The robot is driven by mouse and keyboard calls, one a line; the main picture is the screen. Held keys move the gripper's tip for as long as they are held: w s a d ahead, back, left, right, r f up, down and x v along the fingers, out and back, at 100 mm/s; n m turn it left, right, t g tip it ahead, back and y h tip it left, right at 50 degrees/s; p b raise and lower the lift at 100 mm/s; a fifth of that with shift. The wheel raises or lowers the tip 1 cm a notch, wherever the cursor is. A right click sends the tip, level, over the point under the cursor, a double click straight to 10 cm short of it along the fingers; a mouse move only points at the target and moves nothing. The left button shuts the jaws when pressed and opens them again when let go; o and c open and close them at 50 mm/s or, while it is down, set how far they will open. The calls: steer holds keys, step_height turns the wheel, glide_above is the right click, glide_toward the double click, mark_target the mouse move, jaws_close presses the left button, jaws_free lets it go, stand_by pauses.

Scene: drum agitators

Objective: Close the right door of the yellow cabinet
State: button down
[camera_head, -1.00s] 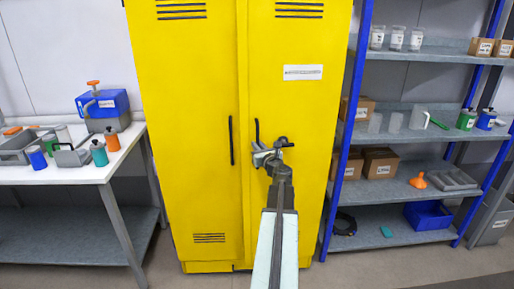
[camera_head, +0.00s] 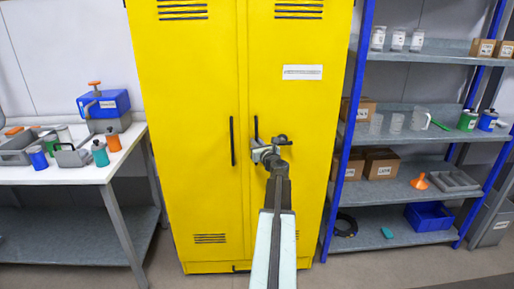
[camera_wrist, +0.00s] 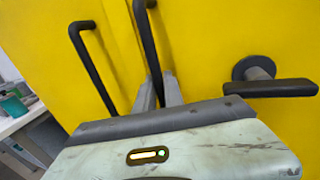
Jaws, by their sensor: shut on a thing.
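The tall yellow cabinet (camera_head: 190,120) stands straight ahead. Its right door (camera_head: 300,110) has a white label, a black bar handle and a dark lever latch (camera_head: 281,140); the latch also shows in the wrist view (camera_wrist: 270,85). In the head view this door looks flush or nearly flush with the left door; a small remaining gap cannot be ruled out. My gripper (camera_head: 262,152) is shut on the right door's bar handle (camera_wrist: 150,45), whose lower part runs between the fingers. The left door's bar handle (camera_wrist: 92,65) is free beside it.
A white workbench (camera_head: 75,172) with bottles, trays and a blue box stands at the left. A blue-posted shelf rack (camera_head: 345,130) with boxes and jars stands close to the cabinet's right side. Some floor shows at the lower right.

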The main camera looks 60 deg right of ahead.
steer(key=shift+d+r, duration=0.1)
steer(key=shift+d, duration=0.1)
steer(key=c, duration=1.5)
jaws_free()
steer(key=shift+o, duration=0.2)
steer(key=v, duration=0.7)
steer(key=shift+s+a, duration=0.25)
steer(key=shift+a, duration=0.1)
